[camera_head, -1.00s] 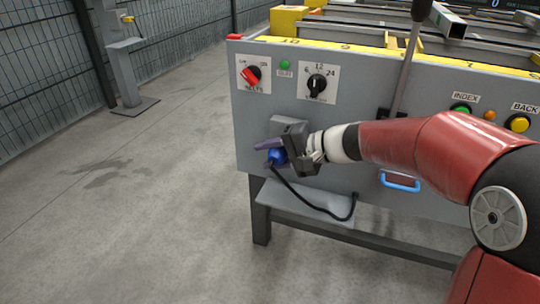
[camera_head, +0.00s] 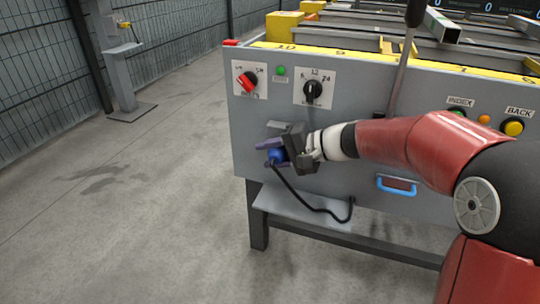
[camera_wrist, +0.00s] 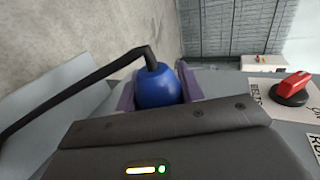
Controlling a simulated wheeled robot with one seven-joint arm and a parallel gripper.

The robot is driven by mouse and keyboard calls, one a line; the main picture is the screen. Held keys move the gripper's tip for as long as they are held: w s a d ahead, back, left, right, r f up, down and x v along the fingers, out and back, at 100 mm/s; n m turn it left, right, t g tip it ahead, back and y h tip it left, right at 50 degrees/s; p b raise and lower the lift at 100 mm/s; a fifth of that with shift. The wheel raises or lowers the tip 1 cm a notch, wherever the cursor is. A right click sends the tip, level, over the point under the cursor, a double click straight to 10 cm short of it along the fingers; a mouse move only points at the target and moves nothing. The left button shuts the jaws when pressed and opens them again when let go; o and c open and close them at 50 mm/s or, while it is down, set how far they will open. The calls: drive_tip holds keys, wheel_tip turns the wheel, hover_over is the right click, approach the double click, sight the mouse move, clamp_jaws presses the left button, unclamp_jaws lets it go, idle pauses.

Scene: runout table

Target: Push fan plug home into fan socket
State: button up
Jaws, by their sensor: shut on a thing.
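The blue fan plug (camera_head: 276,156) is between the two purple fingers of my gripper (camera_head: 268,147), in front of the lower left of the grey panel. In the wrist view the blue plug (camera_wrist: 157,86) sits between the purple fingers (camera_wrist: 158,90), with its black cable (camera_wrist: 95,78) leaving its back end. My gripper is shut on it. The fan socket's face is hidden behind the gripper and plug; a grey housing (camera_head: 274,128) shows just above the fingers. I cannot tell how deep the plug sits.
The panel carries a red rotary switch (camera_head: 247,81), a black dial (camera_head: 313,90), a green lamp (camera_head: 281,71) and a blue handle (camera_head: 397,187). A grey shelf (camera_head: 300,213) lies below, with the cable hanging over it. A lever (camera_head: 401,75) rises to the right.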

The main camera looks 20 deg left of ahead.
drive_tip(key=shift+w, duration=0.2)
drive_tip(key=o, duration=1.1)
drive_tip(key=shift+o, duration=0.2)
drive_tip(key=p+v, duration=0.1)
drive_tip(key=v, duration=0.7)
